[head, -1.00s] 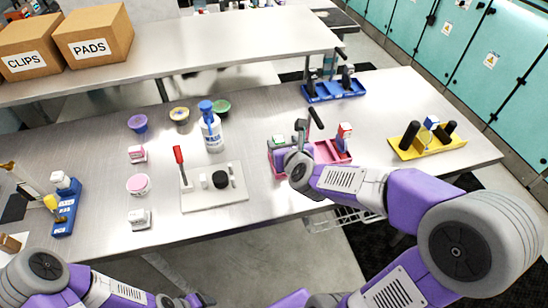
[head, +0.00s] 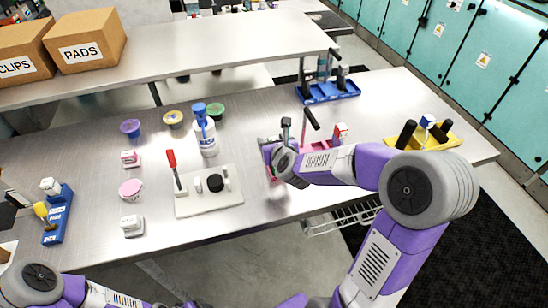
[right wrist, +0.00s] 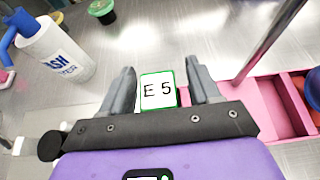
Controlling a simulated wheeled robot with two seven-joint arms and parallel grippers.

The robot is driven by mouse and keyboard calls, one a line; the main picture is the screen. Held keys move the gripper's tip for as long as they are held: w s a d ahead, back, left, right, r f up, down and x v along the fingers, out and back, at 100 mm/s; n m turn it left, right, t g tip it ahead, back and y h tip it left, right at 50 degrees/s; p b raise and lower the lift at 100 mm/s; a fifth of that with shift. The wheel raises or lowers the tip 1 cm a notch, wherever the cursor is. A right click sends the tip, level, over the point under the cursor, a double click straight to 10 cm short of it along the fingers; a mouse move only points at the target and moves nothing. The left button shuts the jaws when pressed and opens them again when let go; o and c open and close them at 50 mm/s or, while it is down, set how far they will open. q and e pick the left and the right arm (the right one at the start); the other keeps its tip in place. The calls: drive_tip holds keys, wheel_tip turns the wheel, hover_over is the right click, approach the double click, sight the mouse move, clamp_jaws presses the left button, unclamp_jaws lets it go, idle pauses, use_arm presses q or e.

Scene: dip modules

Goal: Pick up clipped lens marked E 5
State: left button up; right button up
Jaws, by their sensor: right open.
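The lens marked E 5 (right wrist: 158,92) shows in the right wrist view as a white label with a green edge. It lies between the two grey fingers of my right gripper (right wrist: 163,70), with a gap visible on each side. My right gripper is open. In the head view my right gripper (head: 275,140) is low at the left end of the pink tray (head: 318,146), and the lens there is hidden by the gripper. My left arm shows at the lower left of the head view, but its gripper is out of frame.
A white bottle with a blue cap (head: 207,138) stands left of my right gripper. A pale board (head: 205,208) with a red-handled tool (head: 172,160) lies nearer. A blue rack (head: 328,92) and a yellow tray (head: 440,141) are at the right. A dark post rises from the pink tray.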

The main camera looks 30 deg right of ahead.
drive_tip(key=shift+c, duration=0.4)
clamp_jaws()
drive_tip(key=shift+r, duration=0.1)
